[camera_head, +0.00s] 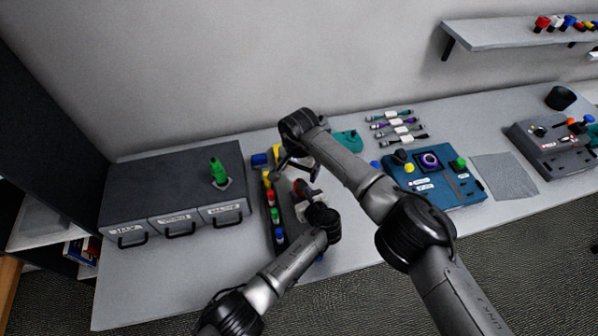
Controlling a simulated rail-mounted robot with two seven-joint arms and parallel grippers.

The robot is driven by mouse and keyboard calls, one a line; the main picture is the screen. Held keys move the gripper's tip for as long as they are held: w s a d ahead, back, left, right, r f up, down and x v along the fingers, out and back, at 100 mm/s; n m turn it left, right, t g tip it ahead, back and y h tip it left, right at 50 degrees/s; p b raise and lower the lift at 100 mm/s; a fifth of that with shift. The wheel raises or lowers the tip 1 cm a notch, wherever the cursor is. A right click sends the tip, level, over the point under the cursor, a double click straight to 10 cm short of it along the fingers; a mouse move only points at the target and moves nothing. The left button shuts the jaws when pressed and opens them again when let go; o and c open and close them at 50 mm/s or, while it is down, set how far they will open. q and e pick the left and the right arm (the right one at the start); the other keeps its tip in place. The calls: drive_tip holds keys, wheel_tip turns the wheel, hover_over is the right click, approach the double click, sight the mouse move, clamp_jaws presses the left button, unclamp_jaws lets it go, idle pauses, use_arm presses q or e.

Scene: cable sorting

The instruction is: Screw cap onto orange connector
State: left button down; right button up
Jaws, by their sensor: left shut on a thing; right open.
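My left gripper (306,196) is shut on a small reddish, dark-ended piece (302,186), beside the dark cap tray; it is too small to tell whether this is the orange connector. My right gripper (293,166) is open just above and left of that piece, fingers pointing down, apparently empty. The dark tray (291,215) holds a column of small coloured pieces, including a red one (270,197), a green one (275,214) and a blue one (280,236). Which piece is the cap cannot be told; the arms hide part of the tray.
A grey drawer unit (150,185) with a green bottle-like object (217,172) on top stands left. Several cables (395,125) lie at the back. A blue device box (450,190) and a grey mat (505,176) are right. The front table strip is clear.

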wheel_tip(320, 180, up, 10)
idle(0.5)
use_arm(q)
drive_tip(key=c, duration=0.6)
unclamp_jaws()
drive_tip(key=shift+c, duration=0.2)
drive_tip(key=p+v, duration=0.3)
drive_tip(key=v, duration=0.7)
drive_tip(key=shift+s+d+r, duration=0.1)
drive_tip(key=shift+s+d, duration=0.1)
drive_tip(key=shift+s, duration=0.05)
drive_tip(key=shift+s+d+r, duration=0.25)
drive_tip(key=shift+s+d, duration=0.05)
drive_tip(key=shift+s, duration=0.3)
use_arm(e)
drive_tip(key=shift+r, duration=1.6)
